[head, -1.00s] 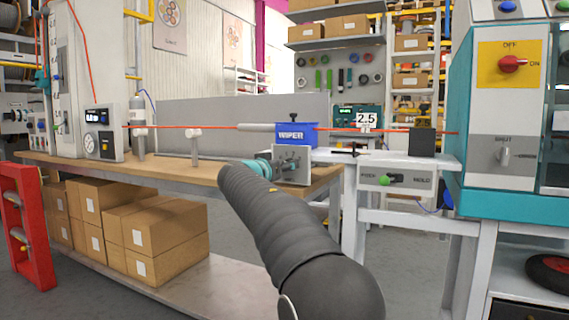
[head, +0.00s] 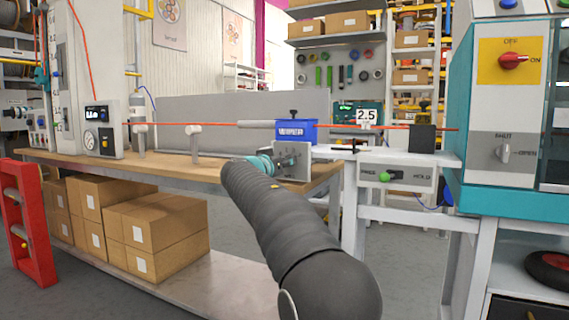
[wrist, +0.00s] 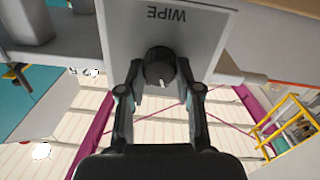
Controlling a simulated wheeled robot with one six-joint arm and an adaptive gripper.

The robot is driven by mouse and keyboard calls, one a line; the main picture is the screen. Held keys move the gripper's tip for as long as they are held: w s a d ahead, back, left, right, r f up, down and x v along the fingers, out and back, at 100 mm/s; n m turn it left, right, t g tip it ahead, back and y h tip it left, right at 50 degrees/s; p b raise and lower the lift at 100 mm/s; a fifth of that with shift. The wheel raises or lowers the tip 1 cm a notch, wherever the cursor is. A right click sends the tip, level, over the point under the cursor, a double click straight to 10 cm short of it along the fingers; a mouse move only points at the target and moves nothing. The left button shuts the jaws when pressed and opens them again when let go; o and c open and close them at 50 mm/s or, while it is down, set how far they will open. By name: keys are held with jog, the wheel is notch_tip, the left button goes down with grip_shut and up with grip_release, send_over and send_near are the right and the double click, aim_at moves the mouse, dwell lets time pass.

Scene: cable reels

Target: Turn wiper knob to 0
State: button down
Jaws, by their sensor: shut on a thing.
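The wiper knob (wrist: 160,70) is a dark round knob with a white pointer mark. It sits on a grey panel (wrist: 190,25) lettered "WIPE", which appears upside down in the wrist view. My gripper (wrist: 160,88) has one finger on each side of the knob and is shut on it. In the head view, the panel (head: 302,160) stands at the bench's right end, below the blue wiper box (head: 291,131). My gripper (head: 272,163) reaches the panel there, and my arm hides part of the bench. The knob's scale numbers cannot be read.
A red cable (head: 350,127) runs level above the bench (head: 80,160) through the wiper box. A white stand with a hold switch (head: 396,177) is just right of the panel. A red reel frame (head: 28,225) stands at far left.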

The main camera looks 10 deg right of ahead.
jog(key=shift+f, duration=0.1)
jog(key=shift+n+b, duration=0.9)
jog(key=shift+n, duration=2.9)
jog(key=c, duration=0.8)
grip_release()
jog(key=v, duration=1.2)
jog(key=shift+f, duration=0.1)
